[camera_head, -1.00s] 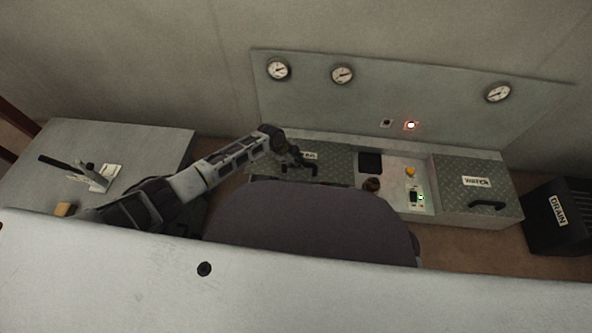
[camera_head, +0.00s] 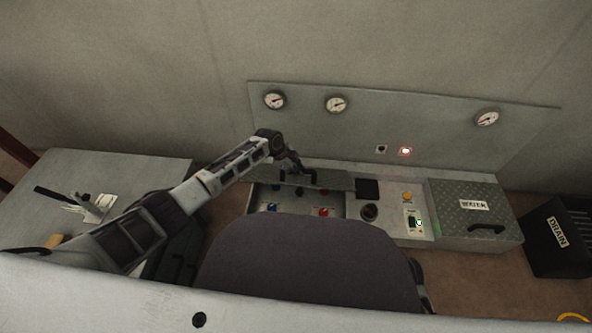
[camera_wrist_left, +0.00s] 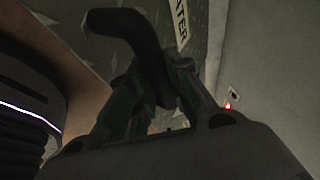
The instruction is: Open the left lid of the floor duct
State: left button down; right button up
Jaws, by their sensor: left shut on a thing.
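The left lid (camera_head: 338,181) of the floor duct (camera_head: 394,238) is a green-grey checker plate, raised at its front edge and tilted up. Under it the left compartment (camera_head: 297,204) shows, with red and blue valve knobs (camera_head: 323,211) inside. My left gripper (camera_head: 292,169) is at the lid, shut on its black handle (camera_wrist_left: 142,38). The wrist view shows the handle between the fingers (camera_wrist_left: 150,100) and part of the lid's label (camera_wrist_left: 181,22). The lid's hinge side is hard to make out. My right gripper is not in view.
The right lid (camera_head: 462,202) is closed, with its own handle. Between the lids is a control panel (camera_head: 408,206) with a green light. A black DRAIN box (camera_head: 556,238) stands right; a grey cabinet (camera_head: 110,170) stands left.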

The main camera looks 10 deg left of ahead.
pick_arm(q)
jog(key=c, duration=1.3)
grip_release()
jog(key=shift+w+a+f, duration=0.1)
jog(key=shift+a+f, duration=0.1)
jog(key=shift+f, duration=0.15)
jog(key=shift+r, duration=0.1)
jog(key=shift+d, duration=0.1)
jog(key=shift+r, duration=0.15)
jog(key=shift+v, duration=5.9)
jog(key=shift+c, duration=0.3)
